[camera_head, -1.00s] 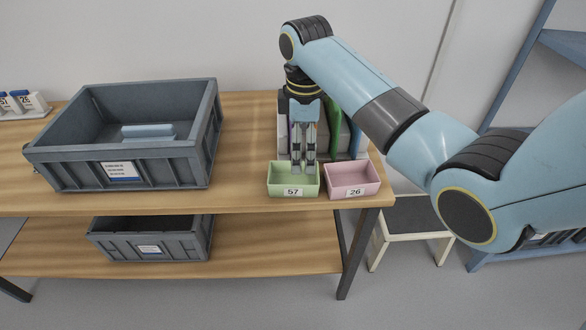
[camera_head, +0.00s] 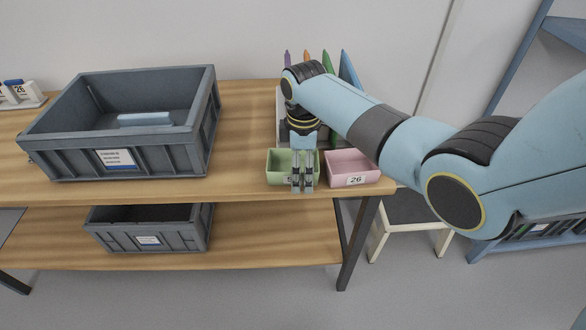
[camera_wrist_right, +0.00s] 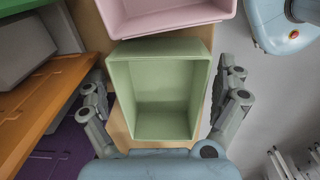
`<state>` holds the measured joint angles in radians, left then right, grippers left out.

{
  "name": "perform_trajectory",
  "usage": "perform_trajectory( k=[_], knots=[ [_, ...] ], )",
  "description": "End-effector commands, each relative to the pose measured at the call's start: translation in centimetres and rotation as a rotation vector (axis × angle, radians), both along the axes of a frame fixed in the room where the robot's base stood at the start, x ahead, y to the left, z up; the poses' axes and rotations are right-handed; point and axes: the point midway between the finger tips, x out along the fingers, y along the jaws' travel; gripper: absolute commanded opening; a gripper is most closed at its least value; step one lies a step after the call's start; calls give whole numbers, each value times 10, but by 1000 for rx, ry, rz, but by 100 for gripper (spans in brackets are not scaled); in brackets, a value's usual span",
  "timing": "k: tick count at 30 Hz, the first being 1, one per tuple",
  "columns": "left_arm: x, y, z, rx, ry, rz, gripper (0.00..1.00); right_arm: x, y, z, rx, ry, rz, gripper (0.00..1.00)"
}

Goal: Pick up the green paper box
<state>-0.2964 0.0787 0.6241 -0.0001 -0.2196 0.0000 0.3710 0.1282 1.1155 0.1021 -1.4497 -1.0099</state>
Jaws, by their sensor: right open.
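The green paper box (camera_head: 277,162) stands near the front edge of the table, left of the pink box. My right gripper (camera_head: 303,187) hangs in front of it in the head view and hides part of its front and label. In the right wrist view the green box (camera_wrist_right: 160,98) looks empty and lies between the spread fingers of my right gripper (camera_wrist_right: 165,110). The fingers are open, one on each side, with gaps to the box walls. My left gripper is not in view.
A pink box (camera_head: 352,168) labelled 26 stands close beside the green one. A large grey crate (camera_head: 60,155) with pale blue items inside stands at the left. Coloured upright pieces (camera_head: 347,72) stand behind the boxes. Another grey crate (camera_head: 105,238) is on the lower shelf.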

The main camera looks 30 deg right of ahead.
Motion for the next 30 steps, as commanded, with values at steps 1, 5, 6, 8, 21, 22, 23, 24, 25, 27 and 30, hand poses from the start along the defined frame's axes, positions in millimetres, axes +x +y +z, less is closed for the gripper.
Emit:
perform_trajectory(
  k=[1,5,6,8,21,22,23,24,25,27,30],
  knots=[
    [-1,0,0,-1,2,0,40,0,0,0,0,0,0,100],
    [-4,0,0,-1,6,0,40,0,0,0,0,0,0,83],
    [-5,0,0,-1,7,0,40,0,0,0,0,0,0,78],
    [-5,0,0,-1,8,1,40,0,0,0,0,0,0,70],
    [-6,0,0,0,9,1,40,0,0,0,0,0,0,46],
    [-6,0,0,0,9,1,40,0,0,0,0,0,0,46],
    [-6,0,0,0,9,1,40,0,0,0,0,0,0,46],
    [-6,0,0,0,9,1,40,0,0,0,0,0,0,46],
    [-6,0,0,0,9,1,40,0,0,0,0,0,0,46],
    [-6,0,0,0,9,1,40,0,0,2,0,0,0,46],
    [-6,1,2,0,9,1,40,0,0,8,0,-1,-1,46]
  ],
)
